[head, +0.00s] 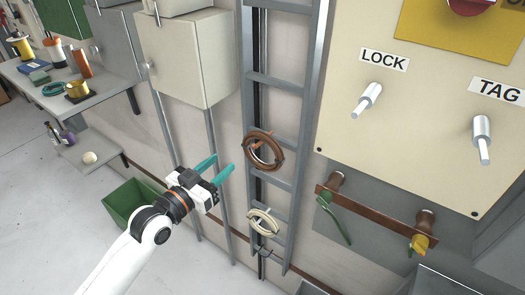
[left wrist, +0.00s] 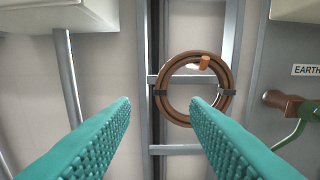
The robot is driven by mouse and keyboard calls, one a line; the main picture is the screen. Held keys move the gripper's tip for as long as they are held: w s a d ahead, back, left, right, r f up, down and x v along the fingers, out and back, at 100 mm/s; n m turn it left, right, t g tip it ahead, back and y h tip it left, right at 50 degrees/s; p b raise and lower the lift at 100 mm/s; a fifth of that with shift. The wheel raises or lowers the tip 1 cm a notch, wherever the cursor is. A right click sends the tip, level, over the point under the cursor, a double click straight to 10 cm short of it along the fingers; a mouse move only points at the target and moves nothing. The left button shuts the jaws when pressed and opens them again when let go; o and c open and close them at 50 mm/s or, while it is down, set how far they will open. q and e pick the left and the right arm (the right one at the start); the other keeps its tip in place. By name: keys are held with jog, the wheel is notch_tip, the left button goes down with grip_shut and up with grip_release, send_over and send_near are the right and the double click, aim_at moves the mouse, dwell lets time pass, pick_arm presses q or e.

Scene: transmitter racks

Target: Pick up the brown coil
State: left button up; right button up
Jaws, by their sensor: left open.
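The brown coil (head: 251,151) hangs on a grey ladder-like rack on the wall, around a small orange-brown peg. My left gripper (head: 222,168) has teal fingers and is open and empty. In the head view it is to the left of the coil and a little lower, apart from it. In the left wrist view the open fingers (left wrist: 162,104) point toward the rack. My right gripper is not in view.
A cream coil (head: 263,222) hangs below on the same ladder rack (head: 278,80). Grey boxes (head: 187,58) are on the wall at left. A LOCK/TAG panel (head: 425,130) and a brown bar with handles (head: 375,218) are at right. A green bin (head: 130,203) stands on the floor.

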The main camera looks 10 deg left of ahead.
aim_at(244, 147)
pick_arm(q)
jog(key=p+x, duration=0.1)
jog(key=x, duration=0.5)
jog(key=shift+w, duration=0.1)
jog(key=x, duration=0.3)
jog(key=p+x, duration=0.1)
jog(key=x, duration=0.1)
jog(key=shift+w+d+f, duration=0.1)
jog(key=shift+w+f, duration=0.05)
jog(key=shift+f, duration=0.25)
jog(key=shift+c, duration=1.1)
grip_shut()
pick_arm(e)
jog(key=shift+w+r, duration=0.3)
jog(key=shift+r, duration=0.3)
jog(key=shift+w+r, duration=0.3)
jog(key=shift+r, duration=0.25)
